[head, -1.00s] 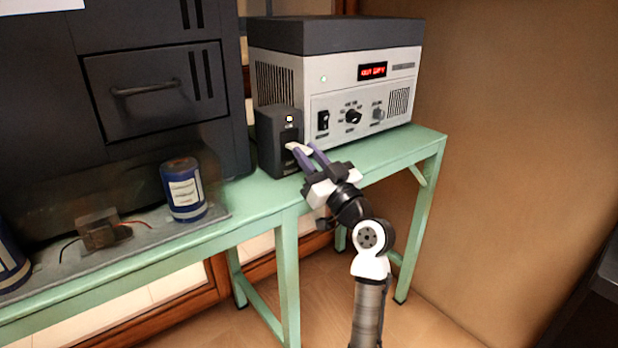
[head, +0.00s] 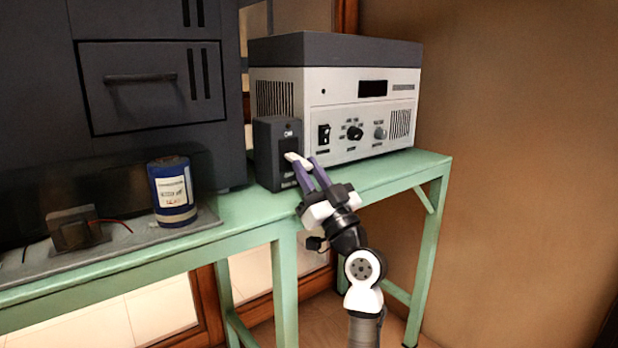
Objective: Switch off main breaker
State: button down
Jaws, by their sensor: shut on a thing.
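The main breaker is a small dark box (head: 264,150) on the green bench, left of a grey-and-white unit. Its front indicator is dark. My gripper (head: 302,161) reaches the front of the box from below right. Its two purple fingers are shut on the pale breaker lever (head: 295,159), which shows at the fingertips. The fingers hide part of the box's front, so the lever's exact position is hard to tell.
The grey-and-white unit (head: 340,92) has a blank display and stands just behind the breaker. A dark cabinet (head: 155,85) stands left. A blue can (head: 172,192) sits on the green bench (head: 245,210). The floor right of the bench is clear.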

jog(key=c, duration=1.2)
grip_release()
jog(key=shift+c, duration=0.2)
jog(key=shift+f, duration=0.1)
